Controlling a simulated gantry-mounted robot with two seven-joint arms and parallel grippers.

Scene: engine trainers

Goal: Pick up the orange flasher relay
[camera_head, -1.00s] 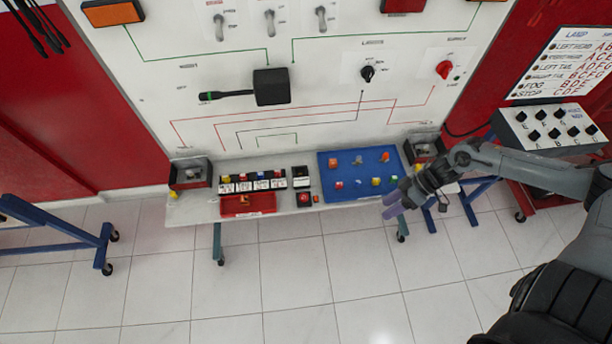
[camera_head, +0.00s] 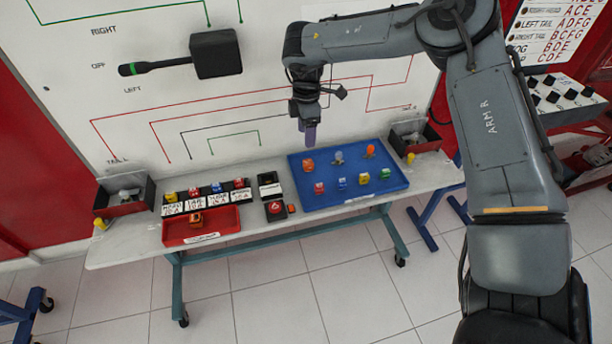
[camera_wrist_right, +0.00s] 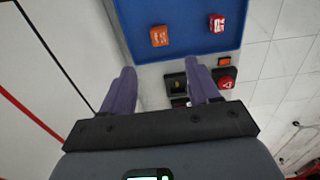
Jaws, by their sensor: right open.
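The orange flasher relay (camera_head: 308,165) is a small orange block at the left back of the blue tray (camera_head: 391,190). It also shows in the right wrist view (camera_wrist_right: 159,36), lying ahead of the fingertips, with its lettered face visible. My right gripper (camera_head: 309,134) points down, a little above the relay and apart from it. In the right wrist view its two purple fingers (camera_wrist_right: 160,77) are spread with nothing between them at the tips. My left gripper is in neither view.
The blue tray also holds a red block (camera_head: 319,188), bulbs and several small colored pieces. A red tray (camera_head: 174,239), a row of fuse holders and a red button box (camera_head: 275,210) stand to the left. The white panel rises close behind.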

